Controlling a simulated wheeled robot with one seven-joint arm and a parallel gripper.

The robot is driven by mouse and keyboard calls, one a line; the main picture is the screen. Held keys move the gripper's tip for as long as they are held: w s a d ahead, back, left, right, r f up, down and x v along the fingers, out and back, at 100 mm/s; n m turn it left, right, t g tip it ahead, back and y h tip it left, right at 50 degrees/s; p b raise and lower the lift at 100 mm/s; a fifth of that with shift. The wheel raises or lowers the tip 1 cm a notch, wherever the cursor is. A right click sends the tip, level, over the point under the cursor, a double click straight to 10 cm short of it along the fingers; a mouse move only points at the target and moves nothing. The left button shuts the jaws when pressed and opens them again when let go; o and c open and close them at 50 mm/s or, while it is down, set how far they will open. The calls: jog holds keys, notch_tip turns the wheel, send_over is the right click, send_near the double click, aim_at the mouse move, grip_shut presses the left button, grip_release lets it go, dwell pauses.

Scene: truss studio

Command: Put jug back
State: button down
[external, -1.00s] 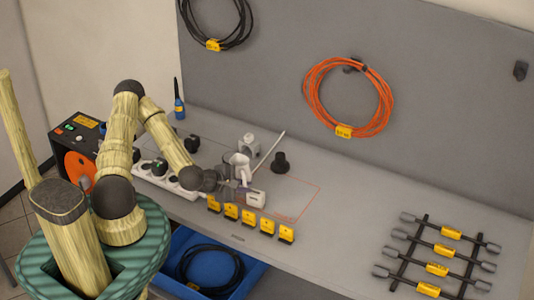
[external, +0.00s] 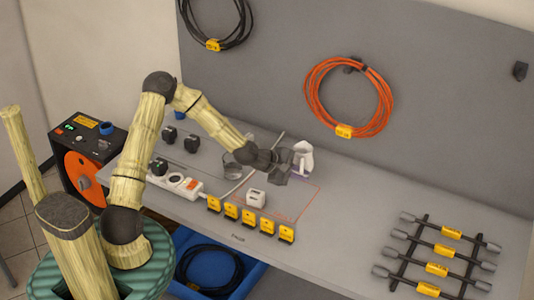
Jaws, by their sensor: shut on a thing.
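The white jug (external: 303,156) is at the right end of my gripper (external: 289,167), over the back part of the bench by the grey back panel. It looks roughly upright. My gripper is shut on it, and the dark fingers cover its left side. I cannot tell whether its base touches the bench. A grey, see-through cup-like vessel (external: 231,166) stands to the left, under my forearm.
A thin red outline (external: 308,204) marks the bench, with a small white device (external: 256,198) at its left. Several yellow tags (external: 248,218) line the front edge. A white power strip (external: 178,182) lies left. Bench space to the right is clear up to the cable rack (external: 437,255).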

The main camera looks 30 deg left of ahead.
jog(key=shift+w+d+r, duration=0.2)
jog(key=shift+d+r, duration=0.25)
jog(key=shift+d, duration=0.05)
jog(key=shift+f+p, duration=0.35)
jog(key=shift+f, duration=2.6)
jog(key=shift+f, duration=0.1)
jog(key=shift+f+p, duration=0.3)
jog(key=shift+f, duration=1.7)
jog(key=shift+f, duration=0.2)
jog(key=c, duration=1.5)
grip_release()
